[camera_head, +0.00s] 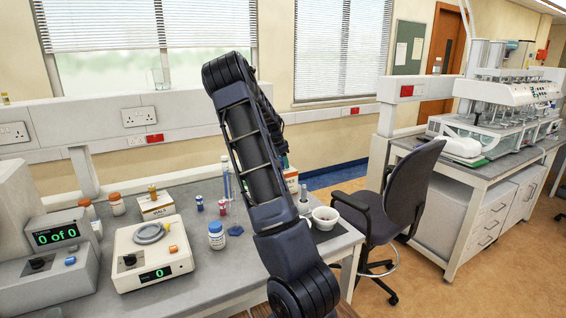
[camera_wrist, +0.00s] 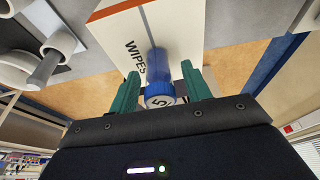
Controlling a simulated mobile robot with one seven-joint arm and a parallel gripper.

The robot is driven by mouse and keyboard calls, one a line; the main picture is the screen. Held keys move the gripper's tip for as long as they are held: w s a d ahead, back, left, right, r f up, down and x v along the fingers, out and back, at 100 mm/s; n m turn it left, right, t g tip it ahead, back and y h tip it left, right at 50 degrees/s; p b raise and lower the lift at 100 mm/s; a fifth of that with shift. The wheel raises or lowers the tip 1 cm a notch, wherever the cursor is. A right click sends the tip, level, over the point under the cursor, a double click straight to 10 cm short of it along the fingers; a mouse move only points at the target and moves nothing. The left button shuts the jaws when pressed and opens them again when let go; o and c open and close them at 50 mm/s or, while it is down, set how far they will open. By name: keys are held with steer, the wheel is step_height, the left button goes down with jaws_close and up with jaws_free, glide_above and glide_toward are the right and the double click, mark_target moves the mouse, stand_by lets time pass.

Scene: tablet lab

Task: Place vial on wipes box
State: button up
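In the wrist view a vial (camera_wrist: 158,66) with a blue body and a ribbed blue cap marked 5 lies between the green fingers of my gripper (camera_wrist: 162,68). Narrow gaps show on both sides of it, so the fingers look open around it. The white wipes box (camera_wrist: 125,25), with an orange stripe and the word WIPES, is directly behind the vial. I cannot tell whether they touch. In the head view a white and orange part of the wipes box (camera_head: 291,180) shows beside my arm.
A white mortar (camera_head: 325,217) stands near the bench's right end. An office chair (camera_head: 400,200) is beyond the bench end.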

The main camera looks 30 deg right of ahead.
steer(key=v, duration=1.2)
steer(key=s+a+r+n+t+y, duration=0.15)
steer(key=s+a+r+n, duration=0.3)
steer(key=s+a, duration=0.6)
steer(key=s+a+r+n+t+y, duration=0.1)
steer(key=s+a+r+n+y, duration=0.2)
steer(key=s+a+n, duration=0.75)
steer(key=s+a+f+n+t, duration=0.1)
steer(key=s+a, duration=0.2)
steer(key=s, duration=0.7)
steer(key=s+a+f+n+t+h, duration=0.1)
steer(key=s+a+f+n, duration=0.1)
steer(key=s, duration=0.9)
steer(key=shift+s+a, duration=0.3)
steer(key=shift+a, duration=0.3)
